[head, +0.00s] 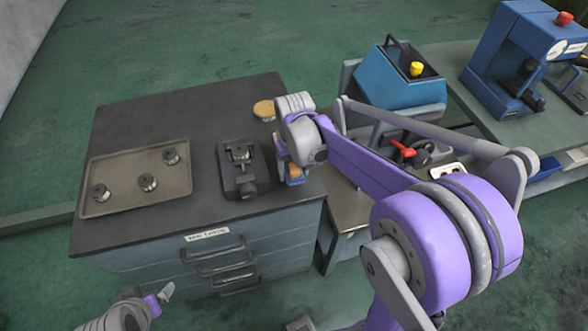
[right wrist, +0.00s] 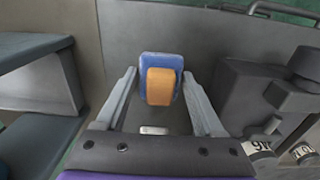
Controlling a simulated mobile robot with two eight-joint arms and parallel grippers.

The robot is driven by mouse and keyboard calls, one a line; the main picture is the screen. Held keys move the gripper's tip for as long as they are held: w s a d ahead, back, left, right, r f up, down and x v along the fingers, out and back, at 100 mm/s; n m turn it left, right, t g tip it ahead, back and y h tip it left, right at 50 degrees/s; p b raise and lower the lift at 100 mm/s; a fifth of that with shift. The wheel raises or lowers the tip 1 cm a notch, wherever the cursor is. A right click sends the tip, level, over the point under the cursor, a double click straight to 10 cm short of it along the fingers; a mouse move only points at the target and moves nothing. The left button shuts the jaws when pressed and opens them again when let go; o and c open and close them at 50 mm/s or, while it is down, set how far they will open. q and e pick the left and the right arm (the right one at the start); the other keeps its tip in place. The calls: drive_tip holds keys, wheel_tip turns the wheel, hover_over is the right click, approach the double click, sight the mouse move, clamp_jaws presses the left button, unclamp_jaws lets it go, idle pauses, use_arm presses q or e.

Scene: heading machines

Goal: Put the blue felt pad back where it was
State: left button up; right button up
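The blue felt pad (right wrist: 148,60) shows in the right wrist view with an orange block (right wrist: 161,86) on its face. It fills the gap between the fingertips of my right gripper (right wrist: 161,76), which appears shut on its sides. In the head view, the pad, in part hidden by my wrist, and the orange block (head: 295,171) are at the right edge of the cabinet top, beside the vise. Whether the pad touches the surface is unclear. My left gripper (head: 166,293) is low at the left, in front of the cabinet, apart from everything; its fingers are too small to judge.
The dark cabinet top (head: 190,105) bears a tray (head: 122,172) with three small round parts, a vise (head: 239,172) and a round tan-topped item (head: 264,109). A blue machine (head: 395,82) stands behind my right arm. The cabinet's back left area is clear.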

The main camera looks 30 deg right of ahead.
sight(294, 168)
drive_tip(key=shift+o, duration=1.2)
drive_tip(key=shift+r, duration=0.55)
wheel_tip(294, 168, up, 11)
drive_tip(key=p, duration=0.1)
drive_tip(key=s+a+f+n+t, duration=0.1)
drive_tip(key=s+a+f+t, duration=0.2)
drive_tip(key=s, duration=0.4)
drive_tip(key=s+a+f+n+t, duration=0.1)
drive_tip(key=s+a+f+t, duration=0.1)
drive_tip(key=s+f, duration=0.3)
drive_tip(key=shift+s+a+f+n+t, duration=0.3)
drive_tip(key=shift+s+a+t, duration=0.1)
drive_tip(key=shift+s+a, duration=0.6)
drive_tip(key=shift+d, duration=0.1)
